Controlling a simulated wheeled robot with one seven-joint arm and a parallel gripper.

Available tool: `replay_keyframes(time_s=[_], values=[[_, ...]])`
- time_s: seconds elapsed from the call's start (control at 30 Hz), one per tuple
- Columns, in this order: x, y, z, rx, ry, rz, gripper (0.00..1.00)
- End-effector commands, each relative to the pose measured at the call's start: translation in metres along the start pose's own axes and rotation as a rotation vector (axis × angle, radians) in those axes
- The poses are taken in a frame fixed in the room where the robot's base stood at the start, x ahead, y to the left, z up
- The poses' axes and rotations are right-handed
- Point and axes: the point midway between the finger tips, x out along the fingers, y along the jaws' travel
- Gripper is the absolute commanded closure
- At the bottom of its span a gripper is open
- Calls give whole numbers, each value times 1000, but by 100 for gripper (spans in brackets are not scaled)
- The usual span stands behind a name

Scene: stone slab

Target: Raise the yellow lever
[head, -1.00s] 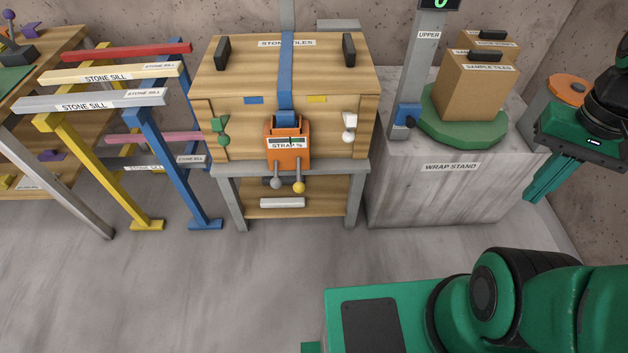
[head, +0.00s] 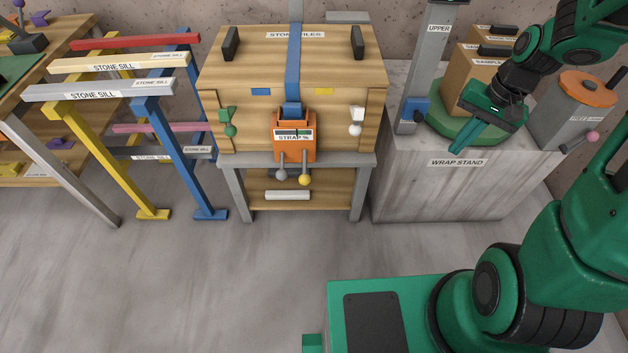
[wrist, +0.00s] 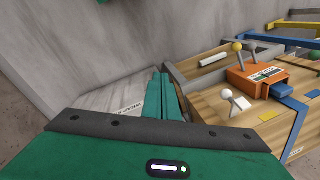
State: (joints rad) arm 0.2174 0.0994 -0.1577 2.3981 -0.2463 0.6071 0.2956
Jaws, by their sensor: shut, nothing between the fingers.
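The yellow lever is a yellow ball knob (head: 304,180) on a thin grey rod, hanging down from the right side of an orange strap box (head: 295,143) on the front of a wooden crate. A grey-knobbed lever (head: 281,175) hangs beside it on the left. In the wrist view the yellow knob (wrist: 238,47) shows at the upper right, beyond the fingers. My gripper (head: 461,149) is shut and empty, in front of the wrap stand, well to the right of the lever and apart from it. Its green fingers also show in the wrist view (wrist: 160,82).
The wooden crate (head: 265,55) has a white knob (head: 355,129) and a green knob (head: 230,130) on its front. The wrap stand (head: 430,190) carries a post and boxes. Sill racks (head: 185,160) stand left. The floor in front of the crate is clear.

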Motion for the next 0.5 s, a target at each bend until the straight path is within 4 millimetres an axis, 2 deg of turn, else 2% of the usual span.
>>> replay_keyframes(time_s=[0.03, 0.23, 0.5], values=[[18, -11, -8, 6, -16, -22, 100], [81, -58, -30, 52, -58, -140, 100], [169, -118, -40, 174, -145, -316, 100]])
